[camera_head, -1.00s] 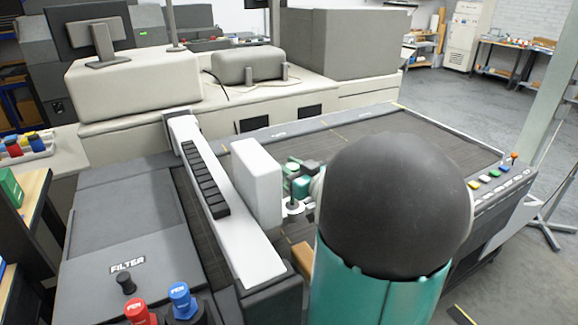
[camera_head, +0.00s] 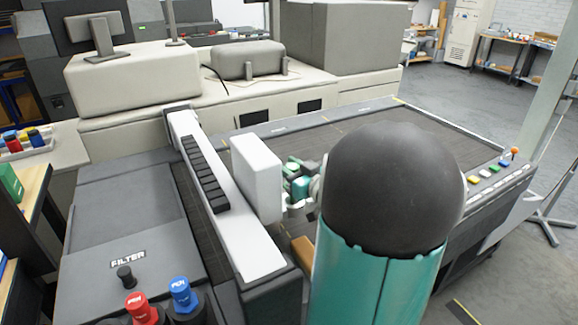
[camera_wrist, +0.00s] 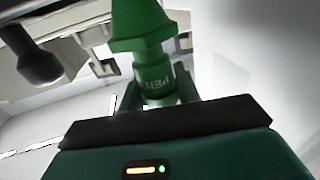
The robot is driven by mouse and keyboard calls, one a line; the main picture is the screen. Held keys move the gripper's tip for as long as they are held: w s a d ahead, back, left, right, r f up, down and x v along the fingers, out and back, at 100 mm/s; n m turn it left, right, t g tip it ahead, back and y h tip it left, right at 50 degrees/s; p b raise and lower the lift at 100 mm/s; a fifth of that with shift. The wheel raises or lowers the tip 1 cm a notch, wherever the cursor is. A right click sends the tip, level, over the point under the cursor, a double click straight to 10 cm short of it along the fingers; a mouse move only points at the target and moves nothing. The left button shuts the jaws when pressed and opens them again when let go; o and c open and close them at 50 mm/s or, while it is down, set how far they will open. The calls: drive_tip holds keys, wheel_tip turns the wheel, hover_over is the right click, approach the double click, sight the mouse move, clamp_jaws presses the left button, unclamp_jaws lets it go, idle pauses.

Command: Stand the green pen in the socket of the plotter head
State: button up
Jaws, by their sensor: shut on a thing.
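My gripper (camera_wrist: 160,98) is shut on the green pen (camera_wrist: 150,65), whose side shows white "PEN" lettering. A wider green collar shows above the lettering in the wrist view. In the head view my gripper (camera_head: 299,187) is beside the right face of the white plotter head block (camera_head: 257,178), mostly hidden by my arm's dark round joint. The pen's lower end and the socket cannot be made out, so I cannot tell whether they touch. A dark rounded knob (camera_wrist: 38,68) is at the upper left of the wrist view.
The white gantry beam (camera_head: 222,200) with black keys runs along the plotter's left side. A red pen (camera_head: 142,308), a blue pen (camera_head: 183,295) and a black knob (camera_head: 125,277) stand at the front left. The dark plotter bed (camera_head: 350,140) is open behind my arm.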

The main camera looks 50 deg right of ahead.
drive_tip(key=shift+f, duration=0.3)
drive_tip(key=shift+f, duration=0.3)
drive_tip(key=shift+f, duration=0.35)
drive_tip(key=shift+f, duration=0.35)
drive_tip(key=shift+f, duration=0.3)
drive_tip(key=shift+f, duration=0.3)
drive_tip(key=o, duration=1.1)
drive_tip(key=shift+c, duration=0.2)
